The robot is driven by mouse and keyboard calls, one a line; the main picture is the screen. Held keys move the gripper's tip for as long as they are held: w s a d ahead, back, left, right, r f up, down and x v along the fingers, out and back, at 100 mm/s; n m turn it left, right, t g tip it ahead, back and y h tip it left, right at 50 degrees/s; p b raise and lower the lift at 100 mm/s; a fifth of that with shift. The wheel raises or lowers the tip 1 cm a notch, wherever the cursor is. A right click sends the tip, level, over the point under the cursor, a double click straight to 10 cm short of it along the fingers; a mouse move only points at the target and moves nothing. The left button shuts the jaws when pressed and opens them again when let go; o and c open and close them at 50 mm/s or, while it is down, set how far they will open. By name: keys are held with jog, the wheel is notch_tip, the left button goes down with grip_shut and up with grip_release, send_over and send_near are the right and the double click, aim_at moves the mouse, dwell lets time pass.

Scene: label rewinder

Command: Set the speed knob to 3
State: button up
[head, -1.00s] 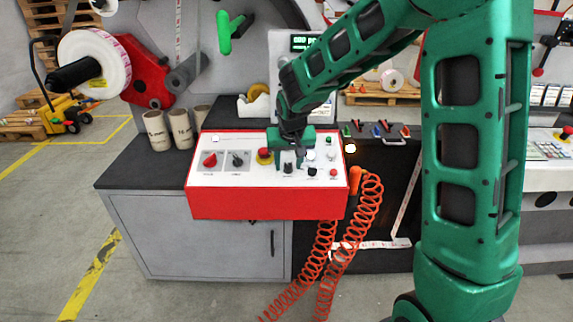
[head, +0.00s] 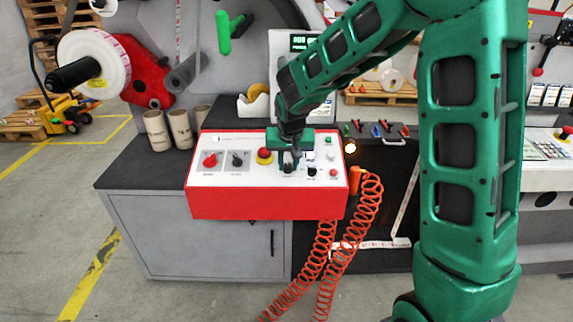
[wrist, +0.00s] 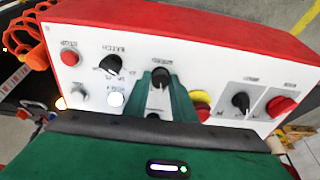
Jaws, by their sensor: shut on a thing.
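The control box (head: 230,205) has a red body and a white top panel. My gripper (head: 290,164) points down at the panel and is shut on a black knob (wrist: 160,78). In the wrist view, which shows the panel upside down, one green finger stands on each side of this knob. In the head view the knob (head: 288,168) shows just below the fingertips. The printed label and scale beside it are too small to read, so its setting cannot be told.
A red and yellow emergency button (head: 264,156) sits close to the gripper. Another black knob (wrist: 110,65), a lit white button (wrist: 115,99) and a red button (wrist: 70,58) are also near. Orange coiled hoses (head: 318,270) hang at the box's right end.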

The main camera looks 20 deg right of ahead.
jog(key=m, duration=0.6)
jog(key=shift+a+m+h, duration=0.2)
jog(key=shift+m+h, duration=0.1)
dwell(0.5)
jog(key=o, duration=1)
jog(key=v, duration=1)
jog(key=shift+r, duration=0.4)
